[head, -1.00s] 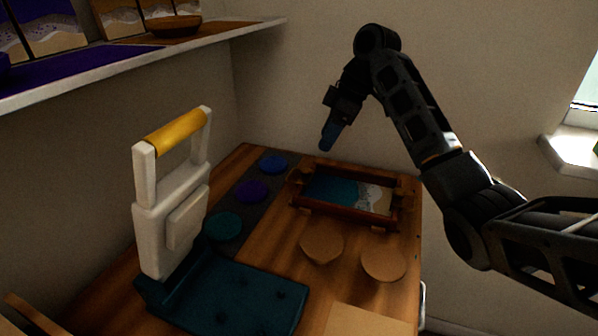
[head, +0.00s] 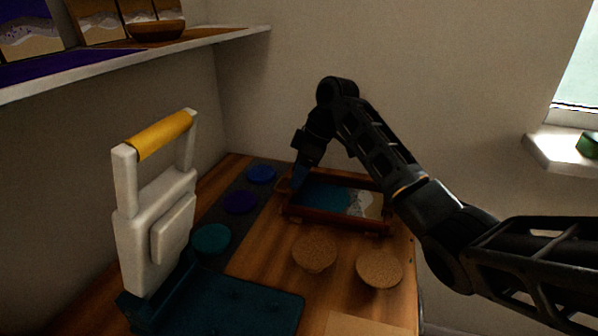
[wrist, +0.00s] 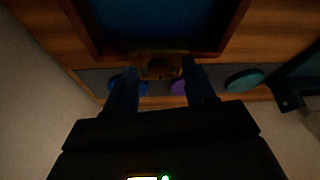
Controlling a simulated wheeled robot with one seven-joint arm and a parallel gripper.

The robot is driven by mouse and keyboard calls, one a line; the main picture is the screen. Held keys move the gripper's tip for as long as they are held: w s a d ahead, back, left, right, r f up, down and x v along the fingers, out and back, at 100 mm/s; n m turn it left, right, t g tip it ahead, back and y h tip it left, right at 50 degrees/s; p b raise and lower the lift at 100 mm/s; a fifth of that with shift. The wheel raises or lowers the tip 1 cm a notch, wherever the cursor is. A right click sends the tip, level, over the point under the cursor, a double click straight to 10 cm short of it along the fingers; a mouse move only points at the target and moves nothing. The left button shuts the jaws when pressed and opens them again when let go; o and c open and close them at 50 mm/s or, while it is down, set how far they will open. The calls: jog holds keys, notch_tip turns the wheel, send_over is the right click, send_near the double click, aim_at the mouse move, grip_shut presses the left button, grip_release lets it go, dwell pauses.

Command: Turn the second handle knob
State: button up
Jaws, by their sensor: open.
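The wooden tray (head: 340,223), with a blue and sandy resin picture inside, lies at the back of the wooden bench. A brown handle knob (wrist: 158,66) stands out from the tray's near wall in the wrist view; in the head view it is at the tray's left end, partly hidden by my gripper (head: 298,182). My gripper is open, with its two blue fingers (wrist: 163,82) on either side of the knob and a visible gap to each. I cannot tell whether the fingertips reach the knob's depth. The tray's right end is partly covered by my arm.
Blue (head: 261,174), purple (head: 240,202) and teal (head: 211,239) discs lie on a dark strip left of the tray. Two cork rounds (head: 315,251) (head: 380,269) sit in front. A white press with a yellow handle (head: 160,136) stands at left, below a shelf (head: 190,50).

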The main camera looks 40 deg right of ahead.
grip_shut()
dwell(0.5)
